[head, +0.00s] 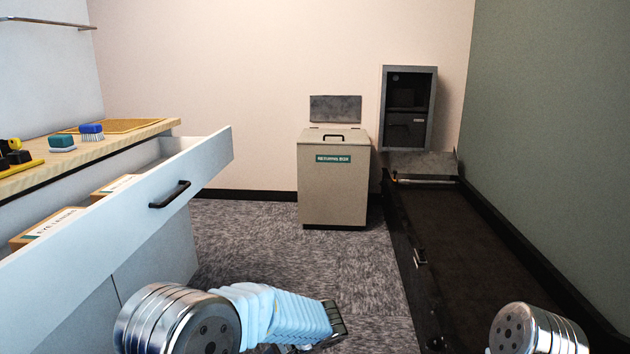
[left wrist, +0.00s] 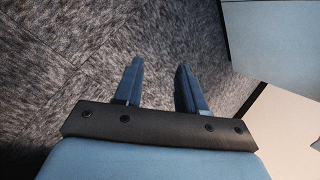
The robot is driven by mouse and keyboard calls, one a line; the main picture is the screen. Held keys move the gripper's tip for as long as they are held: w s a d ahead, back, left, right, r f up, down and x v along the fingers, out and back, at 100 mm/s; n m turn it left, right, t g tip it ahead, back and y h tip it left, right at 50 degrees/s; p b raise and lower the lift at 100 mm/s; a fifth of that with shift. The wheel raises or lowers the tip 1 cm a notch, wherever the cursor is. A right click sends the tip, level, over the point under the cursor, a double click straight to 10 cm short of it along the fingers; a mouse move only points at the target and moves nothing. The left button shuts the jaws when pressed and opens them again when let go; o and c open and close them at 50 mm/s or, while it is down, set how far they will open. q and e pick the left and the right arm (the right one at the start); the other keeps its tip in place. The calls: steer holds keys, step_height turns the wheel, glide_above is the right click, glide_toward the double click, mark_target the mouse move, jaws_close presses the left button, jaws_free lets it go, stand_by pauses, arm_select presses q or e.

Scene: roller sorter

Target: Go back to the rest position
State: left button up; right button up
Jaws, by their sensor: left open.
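My left gripper (left wrist: 158,85) shows in the left wrist view with its two fingers apart and nothing between them, over the grey carpet. In the head view my left arm comes in at the bottom, and the end of the gripper (head: 338,318) points right, low over the floor. Its fingers are hard to make out there. Only a metal link of my right arm shows at the bottom right of the head view; the right gripper is out of the frame.
A white drawer (head: 190,165) stands open at left with boxes (head: 48,228) inside, below a wooden counter (head: 120,140) holding brushes (head: 92,131). A returns box (head: 333,185) stands at the back. A dark roller bed (head: 470,250) runs along the right. Carpet (head: 290,255) between is clear.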

arm_select(q)
steer(key=s+a+f+n+g+h+p, duration=0.1)
steer(key=s+a+f+n+h+p, duration=0.1)
steer(key=s+f+n+h, duration=0.8)
steer(key=s+f+n, duration=0.1)
steer(key=s+f, duration=0.8)
steer(key=s, duration=0.3)
steer(key=shift+a+f+g+p, duration=0.3)
steer(key=shift+a+g, duration=0.1)
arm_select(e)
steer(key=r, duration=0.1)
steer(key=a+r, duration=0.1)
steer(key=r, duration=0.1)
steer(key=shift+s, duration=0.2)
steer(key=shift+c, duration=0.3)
